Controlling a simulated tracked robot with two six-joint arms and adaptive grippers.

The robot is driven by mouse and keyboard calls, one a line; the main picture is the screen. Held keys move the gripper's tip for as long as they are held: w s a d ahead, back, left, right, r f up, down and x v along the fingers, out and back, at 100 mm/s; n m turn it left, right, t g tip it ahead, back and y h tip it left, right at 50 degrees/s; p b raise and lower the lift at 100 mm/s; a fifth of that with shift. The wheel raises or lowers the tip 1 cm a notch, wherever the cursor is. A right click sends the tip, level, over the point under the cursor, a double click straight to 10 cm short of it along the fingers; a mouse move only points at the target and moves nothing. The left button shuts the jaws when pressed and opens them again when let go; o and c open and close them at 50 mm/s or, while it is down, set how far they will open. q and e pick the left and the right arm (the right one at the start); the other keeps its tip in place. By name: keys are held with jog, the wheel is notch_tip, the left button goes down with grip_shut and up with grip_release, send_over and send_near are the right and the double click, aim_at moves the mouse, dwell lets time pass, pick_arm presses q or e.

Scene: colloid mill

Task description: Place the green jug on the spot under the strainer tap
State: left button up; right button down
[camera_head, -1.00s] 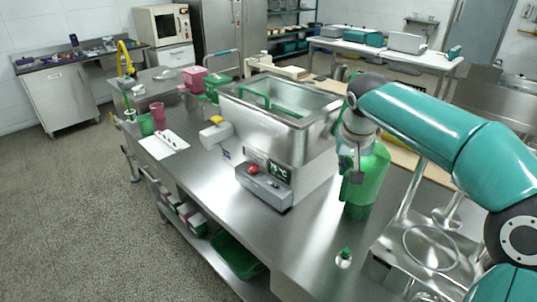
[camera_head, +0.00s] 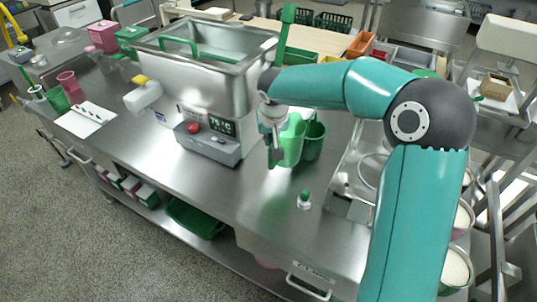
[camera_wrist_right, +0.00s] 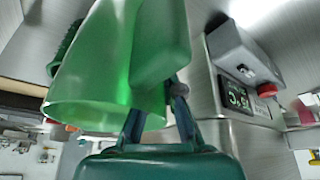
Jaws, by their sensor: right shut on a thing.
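The green jug (camera_head: 291,141) is translucent light green and sits beside the machine's right side in the head view. My right gripper (camera_head: 275,147) is shut on it. In the right wrist view the jug (camera_wrist_right: 95,75) fills the upper left, tilted in the picture, with the gripper (camera_wrist_right: 160,112) at its side. Whether its base touches the table cannot be told. My left gripper is out of view.
The steel machine (camera_head: 205,85) with its control box (camera_head: 208,142) stands between jug and tap. A darker green container (camera_head: 315,139) is right behind the jug.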

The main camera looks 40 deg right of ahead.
jog(key=shift+f, duration=3.1)
jog(key=c, duration=1.3)
grip_release()
jog(key=shift+r, duration=0.1)
